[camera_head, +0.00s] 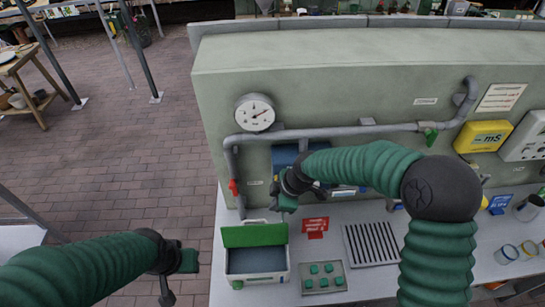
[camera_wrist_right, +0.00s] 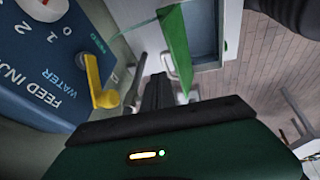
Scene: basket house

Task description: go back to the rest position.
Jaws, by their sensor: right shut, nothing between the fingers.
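My right gripper (camera_head: 276,190) is in front of the machine's back wall, above the left part of the bench. In the right wrist view its dark fingers (camera_wrist_right: 157,88) are together with nothing between them. They are close to a yellow lever (camera_wrist_right: 98,82) on a blue panel (camera_wrist_right: 45,65) marked FEED INJ and WATER, with a small gap in the picture. My left gripper (camera_head: 178,268) is at the lower left, over the floor beside the bench. Its fingers do not show clearly.
A box with a raised green lid (camera_head: 254,235) stands on the bench below my right gripper. Beside it are a green-button panel (camera_head: 323,277), a red sign (camera_head: 315,225) and a slotted grille (camera_head: 371,243). A grey pipe (camera_head: 330,132) crosses the wall. Brick floor (camera_head: 130,150) lies open left.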

